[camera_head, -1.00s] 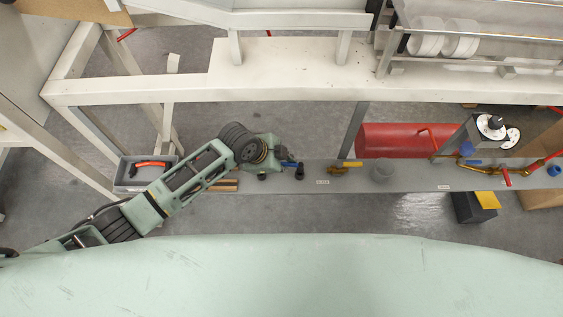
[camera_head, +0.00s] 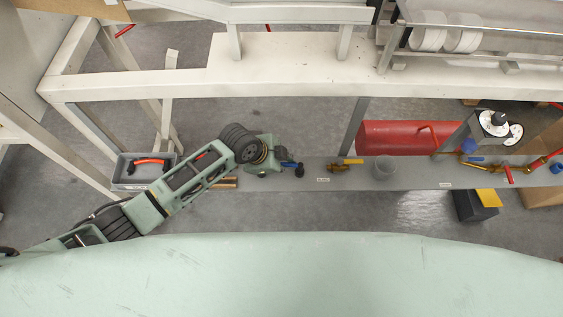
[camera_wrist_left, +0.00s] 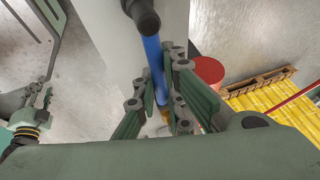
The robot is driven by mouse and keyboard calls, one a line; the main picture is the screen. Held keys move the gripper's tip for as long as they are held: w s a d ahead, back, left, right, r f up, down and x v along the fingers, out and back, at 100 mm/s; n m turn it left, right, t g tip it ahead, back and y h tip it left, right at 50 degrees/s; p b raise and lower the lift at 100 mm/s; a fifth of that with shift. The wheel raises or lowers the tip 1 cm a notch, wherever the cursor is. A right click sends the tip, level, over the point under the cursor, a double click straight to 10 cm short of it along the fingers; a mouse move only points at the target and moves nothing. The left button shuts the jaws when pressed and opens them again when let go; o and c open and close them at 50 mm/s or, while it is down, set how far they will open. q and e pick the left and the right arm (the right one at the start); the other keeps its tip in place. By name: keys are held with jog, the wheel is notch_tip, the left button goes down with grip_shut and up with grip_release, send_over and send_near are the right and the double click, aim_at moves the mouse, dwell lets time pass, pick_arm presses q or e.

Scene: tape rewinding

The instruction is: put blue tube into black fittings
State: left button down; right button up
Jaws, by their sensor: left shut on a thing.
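The blue tube (camera_wrist_left: 154,62) is held between the fingers of my left gripper (camera_wrist_left: 161,98), which is shut on it. In the left wrist view the tube's far end meets a black fitting (camera_wrist_left: 142,14); I cannot tell whether the end is inside it. In the head view my left gripper (camera_head: 280,154) is over the grey shelf, with the blue tube (camera_head: 288,164) showing just past its tip. A black fitting (camera_head: 299,171) is right beside the tube's end.
The grey shelf (camera_head: 410,178) carries a brass valve with a yellow handle (camera_head: 338,167) and a grey cup (camera_head: 384,167) to the right. A grey bin (camera_head: 128,176) with an orange-handled tool is at left. A red cylinder (camera_head: 392,137) is behind the shelf.

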pick_arm(q)
jog(key=shift+f, duration=0.2)
jog(key=c, duration=1.8)
grip_release()
jog(key=shift+o, duration=0.2)
jog(key=v, duration=1.2)
